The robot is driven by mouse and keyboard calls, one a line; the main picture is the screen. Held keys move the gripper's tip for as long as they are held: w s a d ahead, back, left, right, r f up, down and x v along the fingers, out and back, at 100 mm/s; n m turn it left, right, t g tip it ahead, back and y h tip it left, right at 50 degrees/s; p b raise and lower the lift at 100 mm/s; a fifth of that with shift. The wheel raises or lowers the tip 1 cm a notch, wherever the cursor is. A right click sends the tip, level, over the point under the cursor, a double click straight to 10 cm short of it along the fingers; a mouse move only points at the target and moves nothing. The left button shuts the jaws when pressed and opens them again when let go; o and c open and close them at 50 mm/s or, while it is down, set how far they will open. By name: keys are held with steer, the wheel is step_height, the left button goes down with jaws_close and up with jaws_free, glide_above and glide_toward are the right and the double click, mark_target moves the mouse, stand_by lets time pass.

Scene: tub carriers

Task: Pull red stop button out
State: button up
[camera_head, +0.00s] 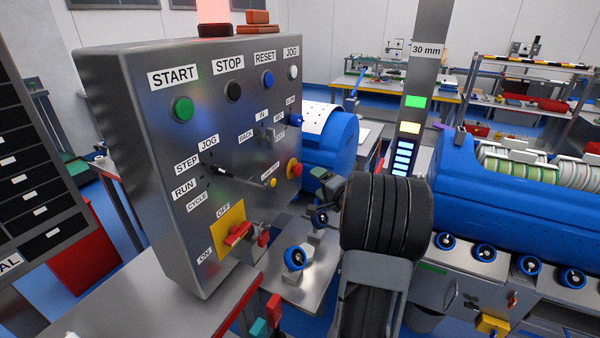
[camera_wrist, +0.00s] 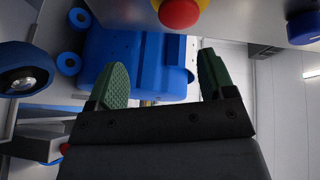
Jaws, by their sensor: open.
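The red stop button (camera_head: 294,168) sits on a yellow collar on the right side of the grey control box's front. My dark arm hides part of what is behind the gripper in the head view.
The control box (camera_head: 135,190) carries green, black, blue and white push buttons, selector switches and a red handle (camera_head: 236,233) on a yellow plate. Blue rollers (camera_head: 294,258) stand below the gripper. A blue machine (camera_head: 500,205) lies to the right.

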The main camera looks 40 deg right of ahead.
mark_target(300, 171)
steer(key=shift+m+t+y, duration=0.4)
steer(key=shift+m+y, duration=0.3)
steer(key=shift+m, duration=0.1)
steer(key=shift+w+a+r, duration=0.25)
steer(key=shift+w+a, duration=0.15)
steer(key=shift+w, duration=0.85)
steer(key=shift+w+a+r, duration=0.2)
steer(key=shift+w+a, duration=0.15)
steer(key=shift+w, duration=0.9)
steer(key=shift+w+a+r, duration=0.25)
steer(key=shift+w+a, duration=0.15)
steer(key=shift+w, duration=0.85)
